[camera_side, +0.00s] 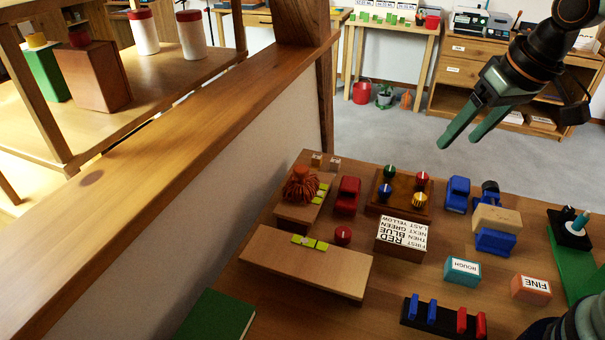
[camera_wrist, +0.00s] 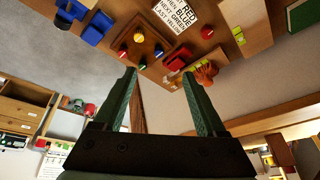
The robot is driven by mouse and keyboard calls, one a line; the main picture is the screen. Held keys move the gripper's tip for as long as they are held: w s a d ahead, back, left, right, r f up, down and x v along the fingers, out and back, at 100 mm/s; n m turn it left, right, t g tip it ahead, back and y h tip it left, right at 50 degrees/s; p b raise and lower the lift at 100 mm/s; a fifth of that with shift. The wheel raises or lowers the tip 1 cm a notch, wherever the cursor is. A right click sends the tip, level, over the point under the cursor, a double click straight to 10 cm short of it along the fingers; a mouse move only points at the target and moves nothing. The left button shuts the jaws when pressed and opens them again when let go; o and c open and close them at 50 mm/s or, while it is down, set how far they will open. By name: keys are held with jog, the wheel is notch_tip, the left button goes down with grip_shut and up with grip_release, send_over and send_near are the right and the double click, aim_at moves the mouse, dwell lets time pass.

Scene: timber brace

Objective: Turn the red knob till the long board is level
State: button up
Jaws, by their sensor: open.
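The long board (camera_side: 300,272) is pale wood, lying at the front left of the table in the side view. A yellow-green spirit level (camera_side: 310,242) sits on its back edge; I cannot read its bubble or tell whether the board is level. A round red knob (camera_side: 343,235) stands at the board's back edge, right of the level. In the wrist view the red knob (camera_wrist: 207,32) shows near the top, beside the board (camera_wrist: 243,22). My gripper (camera_side: 458,125) is open and empty, raised high behind and right of the knob. Its fingers (camera_wrist: 160,73) are apart in the wrist view.
A brown panel (camera_side: 410,208) carries green, red, blue and yellow knobs. A sign block (camera_side: 402,236), a red toy car (camera_side: 347,195), a shorter board with an orange shaggy thing (camera_side: 300,184), blue toys (camera_side: 457,193) and labelled blocks (camera_side: 462,271) crowd the table. A wooden beam (camera_side: 165,150) crosses the left.

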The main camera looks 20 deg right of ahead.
jog(key=w+a+f+m+g, duration=0.2)
jog(key=w+a+f, duration=0.2)
jog(key=w+a, duration=0.25)
jog(key=m+g, duration=0.1)
jog(key=g, duration=0.1)
send_near(343, 232)
notch_tip(343, 232, down, 9)
jog(key=shift+w+a+r, duration=0.1)
jog(key=shift+w+r, duration=0.05)
jog(key=shift+r, duration=0.05)
grip_shut()
